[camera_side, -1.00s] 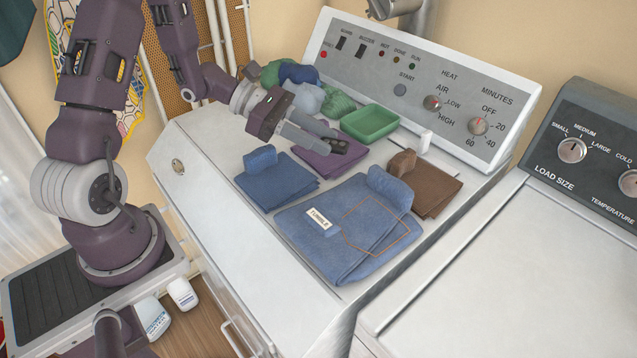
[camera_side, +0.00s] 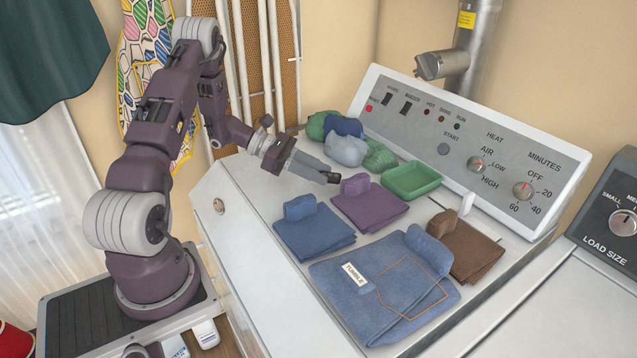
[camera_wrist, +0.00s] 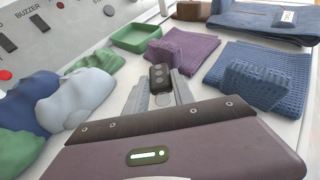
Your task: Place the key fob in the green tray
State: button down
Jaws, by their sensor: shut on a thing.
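My gripper (camera_side: 331,179) is shut on a dark key fob (camera_wrist: 160,77), which shows between the fingertips in the wrist view. In the side view the fob is a small dark shape at the fingertips, above the machine top near the purple cloth. The green tray (camera_side: 389,194) is a shallow, empty rectangular dish in front of the control panel, to the right of my gripper. It also shows in the wrist view (camera_wrist: 121,46), beyond the fob and slightly left.
A folded purple cloth (camera_side: 374,216), blue cloth (camera_side: 312,238), large blue cloth (camera_side: 345,318) and brown cloth (camera_side: 474,262) lie on the white machine top. Rolled cloths (camera_side: 347,150) sit left of the tray. The control panel (camera_side: 440,120) rises behind. A small white upright piece (camera_side: 466,204) stands right of the tray.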

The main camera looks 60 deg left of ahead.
jog(key=shift+f, duration=1)
